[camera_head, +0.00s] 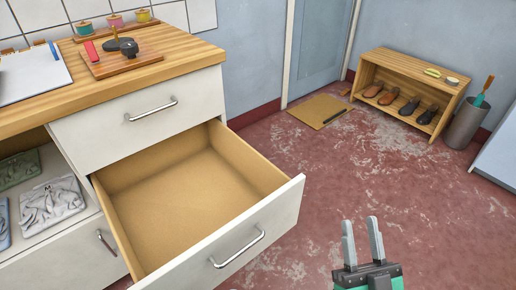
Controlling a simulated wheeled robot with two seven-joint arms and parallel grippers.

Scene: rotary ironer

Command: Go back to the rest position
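My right gripper (362,241) is at the lower middle right of the head view, above the red floor. Its two grey fingers point up in the picture, stand apart and hold nothing. My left gripper does not show. A drawer (262,217) with a metal handle stands pulled out of the cabinet and looks empty inside. My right gripper is to the right of the drawer front, apart from it in the picture.
The wooden counter (183,52) holds a cutting board (122,65). A closed drawer (187,97) is under the counter top. A shoe bench (405,62), a grey bin (463,124) and a mat (318,111) stand farther back. The floor between is clear.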

